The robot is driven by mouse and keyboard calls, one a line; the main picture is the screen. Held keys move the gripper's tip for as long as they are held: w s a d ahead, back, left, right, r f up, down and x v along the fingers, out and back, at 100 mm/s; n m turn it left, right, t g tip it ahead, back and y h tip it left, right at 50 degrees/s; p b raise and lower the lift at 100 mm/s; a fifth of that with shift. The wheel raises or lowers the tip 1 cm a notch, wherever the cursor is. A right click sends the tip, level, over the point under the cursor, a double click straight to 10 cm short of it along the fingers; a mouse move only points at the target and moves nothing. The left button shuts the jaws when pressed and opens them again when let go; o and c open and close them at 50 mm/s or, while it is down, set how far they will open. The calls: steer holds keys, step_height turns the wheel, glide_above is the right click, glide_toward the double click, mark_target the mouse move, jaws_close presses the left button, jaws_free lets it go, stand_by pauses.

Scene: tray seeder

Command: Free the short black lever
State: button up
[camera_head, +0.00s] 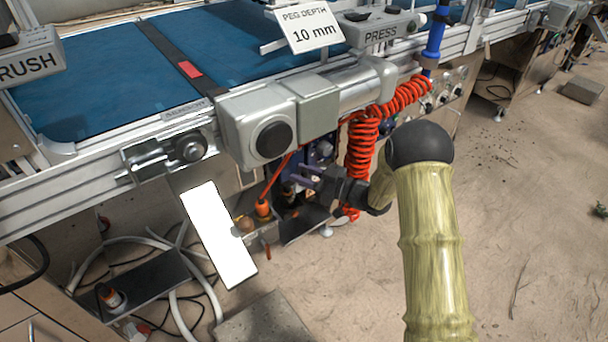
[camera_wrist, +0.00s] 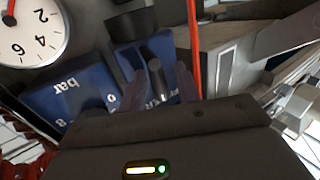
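A short black lever (camera_wrist: 155,75) stands out from a blue panel (camera_wrist: 75,95) in the wrist view. The panel carries white lettering, partly hidden, with "bar" readable upside down. My gripper (camera_wrist: 161,82) has its two purple-grey fingers apart, one on each side of the lever. I see gaps between the lever and the fingers, and cannot tell whether either touches it. In the head view my gripper (camera_head: 303,180) reaches under the conveyor's edge, and I cannot make out the lever there.
A white dial gauge (camera_wrist: 32,30) sits beside the blue panel. A red cable (camera_wrist: 194,45) runs close to the right finger. In the head view a coiled red hose (camera_head: 360,160) hangs beside my wrist, a white plate (camera_head: 218,235) stands left, and the conveyor's grey housing (camera_head: 262,125) is above.

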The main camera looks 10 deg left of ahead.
steer(key=p+v, duration=0.6)
steer(key=v, duration=1.1)
steer(key=shift+d, duration=0.2)
steer(key=shift+s, duration=0.1)
steer(key=shift+c, duration=0.4)
